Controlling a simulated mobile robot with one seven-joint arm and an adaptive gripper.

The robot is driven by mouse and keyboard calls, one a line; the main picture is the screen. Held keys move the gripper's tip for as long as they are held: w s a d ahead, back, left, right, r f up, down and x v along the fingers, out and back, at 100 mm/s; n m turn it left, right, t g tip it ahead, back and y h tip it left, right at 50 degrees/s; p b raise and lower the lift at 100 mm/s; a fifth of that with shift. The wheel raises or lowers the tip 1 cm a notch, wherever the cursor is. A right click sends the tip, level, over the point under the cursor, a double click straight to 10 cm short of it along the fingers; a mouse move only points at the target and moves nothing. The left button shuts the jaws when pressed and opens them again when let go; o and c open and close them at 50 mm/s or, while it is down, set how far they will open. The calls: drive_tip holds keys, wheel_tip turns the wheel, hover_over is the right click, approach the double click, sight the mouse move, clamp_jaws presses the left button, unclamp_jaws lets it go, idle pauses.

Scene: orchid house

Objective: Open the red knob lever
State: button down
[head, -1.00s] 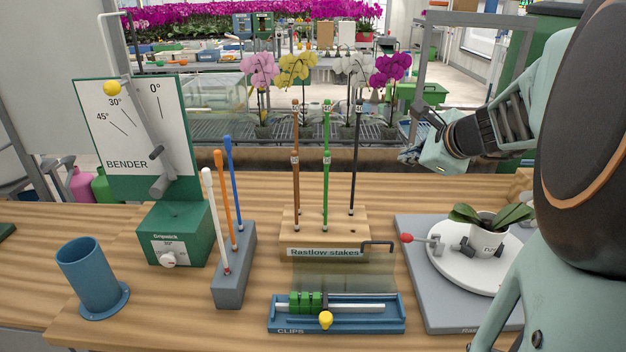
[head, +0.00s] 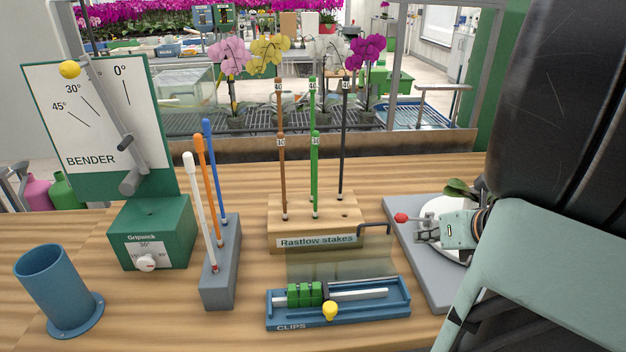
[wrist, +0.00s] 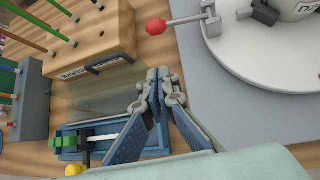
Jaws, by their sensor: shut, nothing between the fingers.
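The red knob (head: 401,218) sits at the left end of a thin metal lever beside the white round turntable (head: 436,207) on a grey base. In the wrist view the red knob (wrist: 156,26) and its lever (wrist: 185,19) show at the top, reaching left past the turntable's rim. My gripper (head: 424,229) is just right of and below the knob in the head view, and hides part of the lever. In the wrist view my gripper (wrist: 159,77) has its fingertips together, empty, apart from the knob.
The Rastlow stakes block (head: 315,225) with a dark hooked rod stands left of the base. A blue clips tray (head: 381,308) lies in front of it. A potted plant (head: 458,189) on the turntable is mostly hidden by my arm.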

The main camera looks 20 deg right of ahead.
sight(414, 219)
drive_tip(key=shift+s+a+f+m, duration=0.2)
drive_tip(key=shift+s+f+m, duration=0.15)
drive_tip(key=shift+f+m, duration=0.15)
drive_tip(key=shift+f, duration=0.1)
drive_tip(key=b+x, duration=0.4)
drive_tip(key=x, duration=0.6)
drive_tip(key=shift+f, duration=0.25)
drive_tip(key=r, duration=0.1)
drive_tip(key=r+p, duration=0.1)
drive_tip(key=w+d+r, duration=0.1)
drive_tip(key=shift+p, duration=0.3)
drive_tip(key=shift+w+d+r, duration=0.15)
drive_tip(key=shift+w+r, duration=0.1)
drive_tip(key=shift+r, duration=0.3)
drive_tip(key=shift+r+p, duration=0.1)
drive_tip(key=shift+p, duration=0.2)
